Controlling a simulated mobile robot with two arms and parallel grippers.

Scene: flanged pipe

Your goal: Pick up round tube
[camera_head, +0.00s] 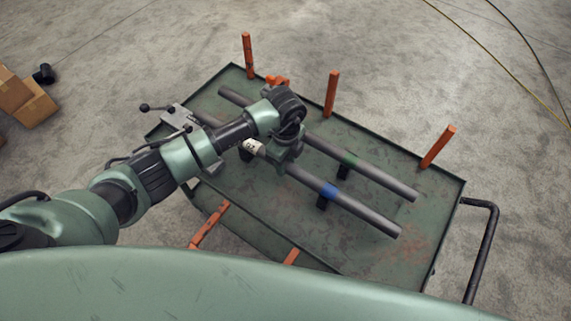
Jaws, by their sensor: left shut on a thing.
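Two grey round tubes lie side by side, slanting across a green cart. The nearer tube (363,212) has a blue band and a white label. The farther tube (385,180) has a green band. My left arm reaches in from the left, and my left gripper (281,160) is shut on the nearer tube, between the label and the blue band. The wrist hides the fingertips and the middle of the farther tube. I cannot tell whether the held tube is clear of its supports. My right gripper is not in view.
The green cart (420,250) has a raised rim, several upright orange posts (332,93) and a dark handle (484,250) at the right. Small black supports (322,202) stand under the tubes. Cardboard boxes (35,106) sit at far left. Cables lie on open floor at upper right.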

